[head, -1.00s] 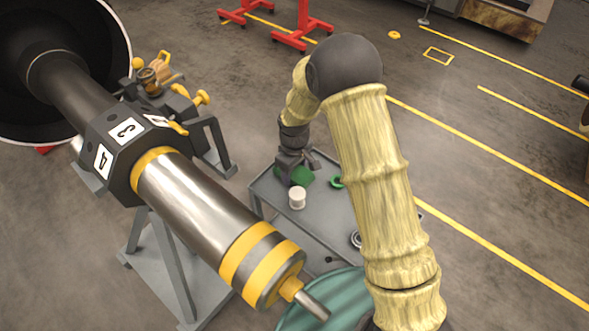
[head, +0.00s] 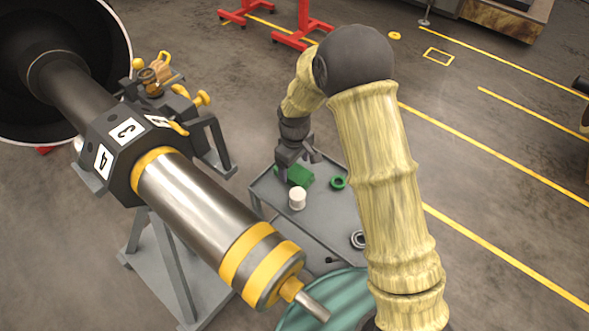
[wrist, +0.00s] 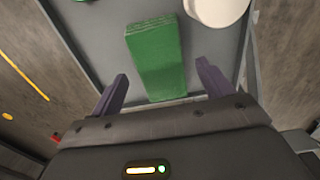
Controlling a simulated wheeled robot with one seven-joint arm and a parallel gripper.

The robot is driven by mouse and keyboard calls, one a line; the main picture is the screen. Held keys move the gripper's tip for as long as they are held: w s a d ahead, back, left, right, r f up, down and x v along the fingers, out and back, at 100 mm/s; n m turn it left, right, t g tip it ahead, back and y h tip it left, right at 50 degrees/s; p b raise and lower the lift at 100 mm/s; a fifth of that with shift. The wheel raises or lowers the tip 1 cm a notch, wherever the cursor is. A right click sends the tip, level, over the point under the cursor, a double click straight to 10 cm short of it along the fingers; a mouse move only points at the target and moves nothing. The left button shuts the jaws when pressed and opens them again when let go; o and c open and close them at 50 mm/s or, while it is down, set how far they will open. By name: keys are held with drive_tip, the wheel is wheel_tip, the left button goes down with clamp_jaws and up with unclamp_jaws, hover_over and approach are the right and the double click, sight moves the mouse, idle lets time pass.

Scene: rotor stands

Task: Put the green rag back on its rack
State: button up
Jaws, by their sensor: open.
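The green rag (head: 301,175) lies as a folded block on the grey cart top, near its far left corner. In the wrist view the rag (wrist: 155,58) lies ahead of my gripper (wrist: 162,85), its near end between the two purple fingertips with a gap on both sides. My gripper also shows in the head view (head: 287,172), low at the cart beside the rag. The fingers are open and hold nothing. I cannot tell how high they are above the cart. I cannot make out a rack for the rag.
A white cylinder (head: 297,198) stands on the cart (head: 325,212) close to the rag, and in the wrist view (wrist: 216,8) it is just right of it. A green ring (head: 338,183) and a dark ring (head: 358,240) also lie there. The large rotor assembly (head: 195,205) stands left.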

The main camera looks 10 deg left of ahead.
sight(295, 172)
wheel_tip(295, 172, up, 9)
idle(0.9)
drive_tip(key=s+d+r+m+t, duration=0.1)
drive_tip(key=s+d+m, duration=0.3)
drive_tip(key=d, duration=0.4)
drive_tip(key=s+d+r+m, duration=0.3)
drive_tip(key=s+d, duration=0.3)
drive_tip(key=d, duration=0.2)
drive_tip(key=s+d+r+m+t, duration=0.1)
drive_tip(key=s+d+r+m, duration=0.1)
drive_tip(key=s+d+m, duration=0.2)
drive_tip(key=d+m, duration=0.1)
drive_tip(key=d, duration=0.2)
drive_tip(key=shift+s+d+r+t, duration=0.15)
drive_tip(key=shift+s+d+t, duration=0.15)
drive_tip(key=shift+s+d, duration=0.1)
